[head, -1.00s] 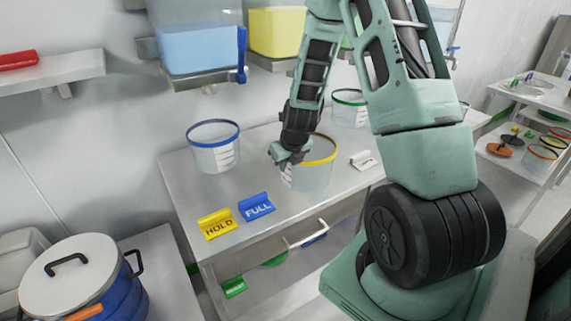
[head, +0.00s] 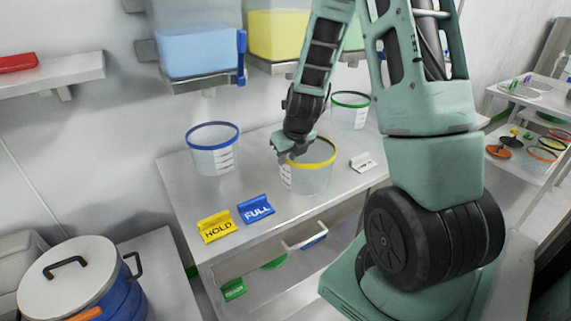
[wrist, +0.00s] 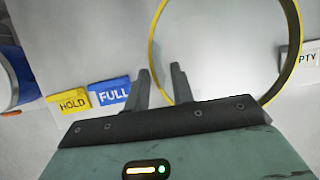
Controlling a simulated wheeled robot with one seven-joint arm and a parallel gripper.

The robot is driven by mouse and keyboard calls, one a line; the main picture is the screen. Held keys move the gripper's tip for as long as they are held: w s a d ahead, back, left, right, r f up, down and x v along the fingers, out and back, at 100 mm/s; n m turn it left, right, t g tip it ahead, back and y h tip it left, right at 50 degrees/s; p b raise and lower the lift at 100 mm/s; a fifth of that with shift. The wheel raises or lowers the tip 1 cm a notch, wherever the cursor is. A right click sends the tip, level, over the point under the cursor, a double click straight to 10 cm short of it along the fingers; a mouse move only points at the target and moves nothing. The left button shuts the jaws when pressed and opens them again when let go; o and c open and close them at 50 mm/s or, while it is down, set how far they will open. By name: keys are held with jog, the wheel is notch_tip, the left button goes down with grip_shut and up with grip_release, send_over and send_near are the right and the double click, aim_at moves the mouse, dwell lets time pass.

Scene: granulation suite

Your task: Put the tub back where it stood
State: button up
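A clear tub with a yellow rim (head: 310,178) stands upright on the steel bench (head: 195,180), right of the blue sign. In the wrist view its rim (wrist: 152,45) forms a large ring, and the tub looks empty. My gripper (head: 287,158) is at the left side of this rim. In the wrist view my gripper (wrist: 161,70) has its two fingers apart, with the rim's left edge running between them in the picture. Nothing is pinched. I cannot tell how far the fingertips are above the rim.
A blue-rimmed tub (head: 212,160) stands left and a green-rimmed tub (head: 349,115) behind. The yellow HOLD sign (head: 217,226), blue FULL sign (head: 255,208) and white EMPTY sign (head: 363,162) stand on the bench. Hoppers (head: 200,50) hang above. A lidded drum (head: 75,275) is front left.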

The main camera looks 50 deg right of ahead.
jog(key=d+p+v, duration=0.1)
jog(key=v, duration=0.6)
jog(key=s+a+r+n+g+y, duration=0.1)
jog(key=s+a+r+n+y, duration=0.1)
jog(key=a+n, duration=0.95)
jog(key=s+a+r+n+g+y, duration=0.1)
jog(key=s+a+n, duration=0.1)
jog(key=a+n, duration=0.95)
jog(key=s+a+r+n+g, duration=0.1)
jog(key=s+a+n, duration=0.5)
jog(key=n, duration=0.5)
jog(key=s+a+r+n+g, duration=0.1)
jog(key=s+a+n, duration=0.6)
jog(key=s+n, duration=0.3)
jog(key=shift+s+r+n+h, duration=0.25)
jog(key=shift+n+h, duration=0.15)
jog(key=shift+n, duration=0.8)
jog(key=shift+w+d, duration=0.1)
